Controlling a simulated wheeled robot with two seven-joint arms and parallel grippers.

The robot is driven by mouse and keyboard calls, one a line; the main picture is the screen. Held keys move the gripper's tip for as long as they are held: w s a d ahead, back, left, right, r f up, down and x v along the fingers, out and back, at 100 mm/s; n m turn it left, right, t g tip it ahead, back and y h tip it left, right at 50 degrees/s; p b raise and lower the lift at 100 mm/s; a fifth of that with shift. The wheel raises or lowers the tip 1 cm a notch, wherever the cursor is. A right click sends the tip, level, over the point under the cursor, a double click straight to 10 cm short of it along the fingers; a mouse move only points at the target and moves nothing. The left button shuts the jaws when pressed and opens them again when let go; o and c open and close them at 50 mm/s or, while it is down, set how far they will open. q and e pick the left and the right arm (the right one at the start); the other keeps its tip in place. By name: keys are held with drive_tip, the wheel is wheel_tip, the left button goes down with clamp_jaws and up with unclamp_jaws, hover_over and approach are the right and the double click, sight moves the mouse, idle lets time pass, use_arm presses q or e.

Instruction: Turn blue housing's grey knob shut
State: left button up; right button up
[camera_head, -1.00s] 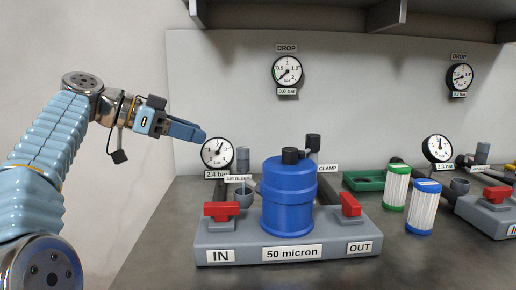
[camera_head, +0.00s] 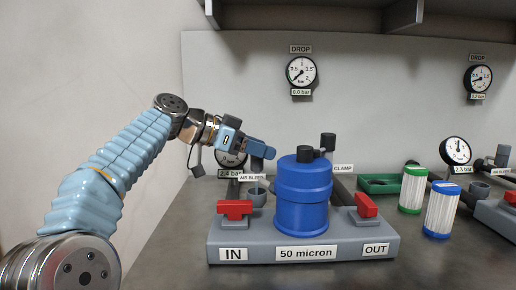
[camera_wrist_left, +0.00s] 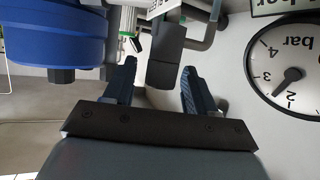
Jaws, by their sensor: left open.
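The blue housing (camera_head: 302,200) stands upright on a grey base (camera_head: 222,243) labelled IN, 50 micron and OUT. A grey knob (camera_head: 257,165) by the AIR BLEED label stands left of the housing, partly hidden by my left gripper (camera_head: 266,149). In the left wrist view the grey knob (camera_wrist_left: 166,58) shows between the two open fingers of my left gripper (camera_wrist_left: 158,78), with visible gaps to both. The blue housing (camera_wrist_left: 55,38) is at the left there. The clamp knob (camera_head: 328,141) stands behind the housing. My right gripper is not in view.
Red handles (camera_head: 234,208) and (camera_head: 366,205) sit on the base. A gauge (camera_head: 231,160) is partly hidden behind my left gripper; it fills the right of the wrist view (camera_wrist_left: 288,70). Filter cartridges (camera_head: 442,210) and a green tray (camera_head: 379,184) are at the right.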

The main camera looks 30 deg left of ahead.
use_arm(q)
drive_tip(key=c, duration=1)
drive_tip(key=shift+o, duration=0.2)
